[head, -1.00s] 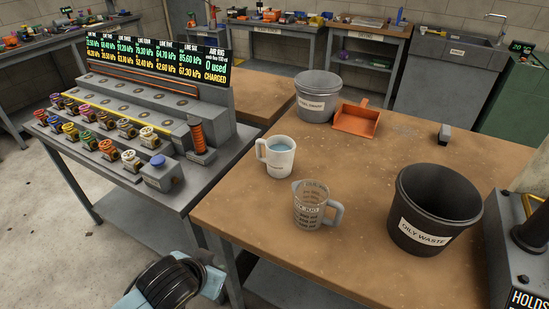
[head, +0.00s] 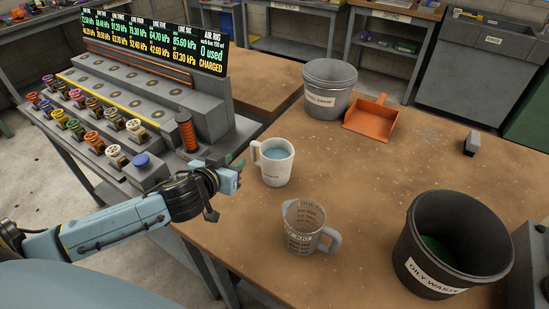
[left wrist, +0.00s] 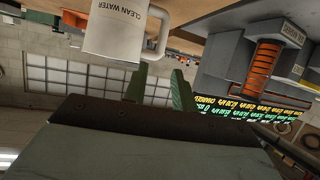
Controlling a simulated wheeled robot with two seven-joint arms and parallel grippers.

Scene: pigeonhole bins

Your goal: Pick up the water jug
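The white water jug (head: 274,167), with pale blue water in it, stands upright on the brown bench, its handle to the left. In the left wrist view it appears upside down, and the label on the jug (left wrist: 112,30) reads CLEAN WATER. My left gripper (head: 238,170) is just left of the handle, apart from it. Its two green fingers (left wrist: 160,88) are spread with nothing between them. My right gripper is in neither view.
A clear measuring jug (head: 300,240) stands in front of the water jug. A black OILY WASTE bin (head: 425,265), grey bucket (head: 326,105), orange dustpan (head: 372,118) and grey block (head: 470,142) stand around. A valve rig (head: 180,110) rises at left. The bench middle is clear.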

